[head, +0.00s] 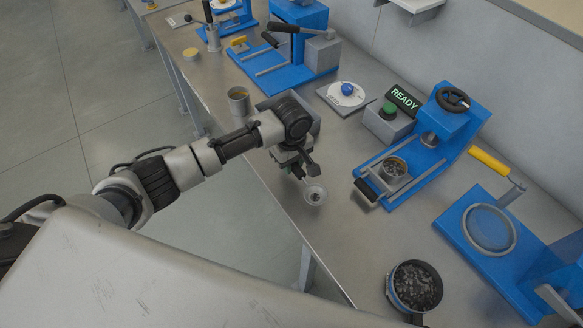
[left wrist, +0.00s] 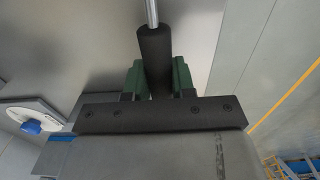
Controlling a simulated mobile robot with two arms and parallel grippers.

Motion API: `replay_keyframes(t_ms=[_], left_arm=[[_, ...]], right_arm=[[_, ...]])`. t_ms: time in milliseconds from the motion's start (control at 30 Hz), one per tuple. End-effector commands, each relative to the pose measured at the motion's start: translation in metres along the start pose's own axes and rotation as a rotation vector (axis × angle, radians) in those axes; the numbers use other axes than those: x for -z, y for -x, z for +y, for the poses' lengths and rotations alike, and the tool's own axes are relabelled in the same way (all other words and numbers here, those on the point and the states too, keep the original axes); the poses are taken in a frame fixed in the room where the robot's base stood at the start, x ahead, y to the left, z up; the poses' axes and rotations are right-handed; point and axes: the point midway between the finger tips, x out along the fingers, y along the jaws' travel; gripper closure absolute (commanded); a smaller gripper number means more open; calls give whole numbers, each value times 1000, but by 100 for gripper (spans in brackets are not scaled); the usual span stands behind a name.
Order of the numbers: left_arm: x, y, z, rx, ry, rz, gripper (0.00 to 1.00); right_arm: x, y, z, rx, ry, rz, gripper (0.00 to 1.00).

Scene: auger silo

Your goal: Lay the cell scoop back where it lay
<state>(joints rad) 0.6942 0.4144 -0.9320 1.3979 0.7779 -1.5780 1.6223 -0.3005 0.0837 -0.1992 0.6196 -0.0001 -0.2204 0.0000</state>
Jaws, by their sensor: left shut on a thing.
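The cell scoop shows in the head view as a small round metal bowl (head: 315,196) near the bench's front edge. Some dark marks show inside the bowl, too small to make out. My left gripper (head: 299,172) is shut on the scoop's handle just behind the bowl. In the left wrist view the black handle (left wrist: 155,62) sits between the green finger pads (left wrist: 157,78), with a metal rod running on from it. Whether the scoop touches the bench top or hangs above it, I cannot tell. My right gripper is not in view.
A pan of dark pieces (head: 415,287) stands at the bench's near right. A blue press (head: 425,150) with a filled cup (head: 394,168) stands right of the scoop. A metal cup (head: 239,101) stands left of my arm. Bare bench (head: 335,235) lies before the scoop.

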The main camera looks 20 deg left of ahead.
Motion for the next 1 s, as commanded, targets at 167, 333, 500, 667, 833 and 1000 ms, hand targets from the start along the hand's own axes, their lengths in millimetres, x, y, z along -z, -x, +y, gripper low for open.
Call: replay_keyframes(t_ms=[167,333,500,667,833,1000], left_arm=[[-1,-26,-1,4,1,-1,100],[-1,-33,-1,1,-1,0,100],[-1,-33,-1,2,-1,0,100],[-1,-36,-1,1,-1,0,68],[-1,-36,-1,2,-1,0,50],[-1,-35,-1,2,-1,0,50]], right_arm=[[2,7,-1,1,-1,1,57],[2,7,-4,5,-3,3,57],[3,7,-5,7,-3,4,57],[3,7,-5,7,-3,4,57],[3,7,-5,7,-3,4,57],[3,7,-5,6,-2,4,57]])
